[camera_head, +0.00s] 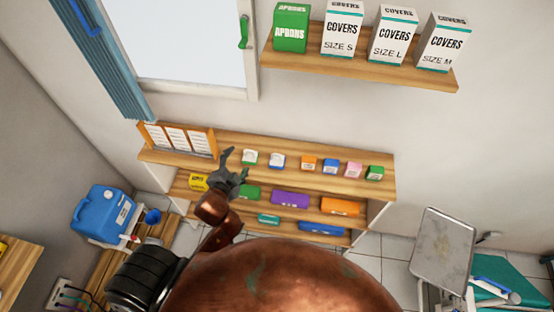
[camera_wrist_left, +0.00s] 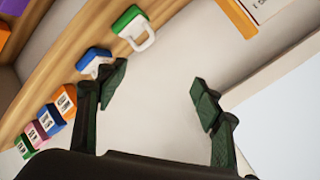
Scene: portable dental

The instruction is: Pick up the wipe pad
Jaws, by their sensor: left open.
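My left gripper (camera_head: 236,166) is open and empty over the left part of the upper wooden shelf; its spread fingers also show in the left wrist view (camera_wrist_left: 157,80). Two white pieces stand on that shelf close to it, one with a green part (camera_head: 249,157) and one with a blue part (camera_head: 277,160). In the wrist view the green-and-white piece (camera_wrist_left: 133,28) lies beyond the fingers. The blue-and-white piece (camera_wrist_left: 94,60) is partly behind the left finger. No label names the wipe pad, so I cannot tell which piece it is. My right gripper is not in view.
Small orange, blue, pink and green boxes (camera_head: 341,167) stand farther right on the shelf. A framed rack of sheets (camera_head: 178,138) is at its left end. Lower shelves hold coloured packs (camera_head: 290,198). A wall shelf above (camera_head: 350,67) carries apron and cover boxes.

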